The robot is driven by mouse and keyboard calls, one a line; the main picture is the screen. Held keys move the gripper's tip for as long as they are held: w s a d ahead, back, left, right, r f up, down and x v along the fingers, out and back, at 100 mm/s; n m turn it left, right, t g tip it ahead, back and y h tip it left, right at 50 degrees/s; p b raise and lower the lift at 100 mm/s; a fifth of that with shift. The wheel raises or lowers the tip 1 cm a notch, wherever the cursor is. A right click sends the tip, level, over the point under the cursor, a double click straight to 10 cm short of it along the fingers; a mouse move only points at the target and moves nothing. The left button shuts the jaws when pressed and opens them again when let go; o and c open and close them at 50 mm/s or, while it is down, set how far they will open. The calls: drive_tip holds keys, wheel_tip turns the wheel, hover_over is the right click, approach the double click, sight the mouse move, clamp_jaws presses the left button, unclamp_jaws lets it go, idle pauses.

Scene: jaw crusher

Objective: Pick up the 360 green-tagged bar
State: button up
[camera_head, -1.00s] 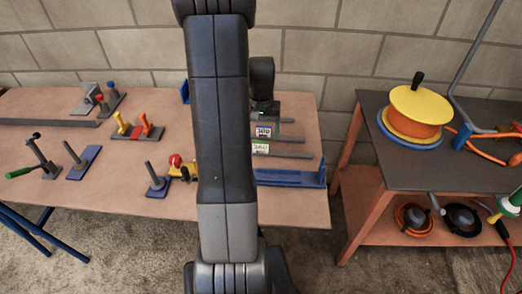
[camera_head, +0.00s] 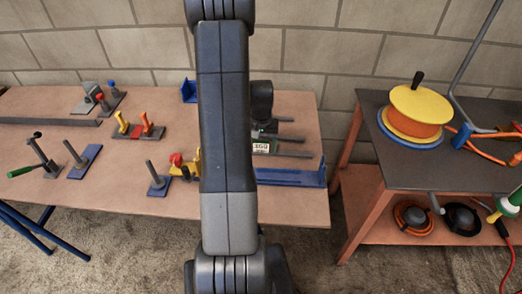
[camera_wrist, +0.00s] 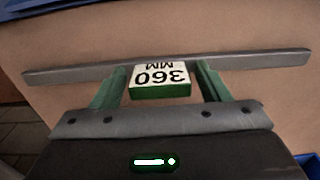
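The 360 bar is a long grey bar (camera_wrist: 70,71) with a green block on it, whose white label (camera_wrist: 160,76) reads "360 MM" upside down in the wrist view. My gripper (camera_wrist: 161,67) has its two green fingers apart, one on each side of the tag block. A narrow gap shows beside the block, so the fingers do not look closed on it. In the head view the 360 tag (camera_head: 261,148) shows just below my dark gripper (camera_head: 263,126), and the bar's right part (camera_head: 294,154) sticks out on the table. My arm hides the bar's left part.
Two more grey bars (camera_head: 290,137) lie behind the 360 bar. A blue rack (camera_head: 292,177) lies in front of it. Several clamps and posts stand on the table (camera_head: 110,195) to the left. A separate table (camera_head: 385,160) with a yellow-orange reel (camera_head: 418,108) stands right.

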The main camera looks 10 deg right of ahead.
drive_tip(key=c, duration=1.1)
drive_tip(key=shift+r, duration=0.1)
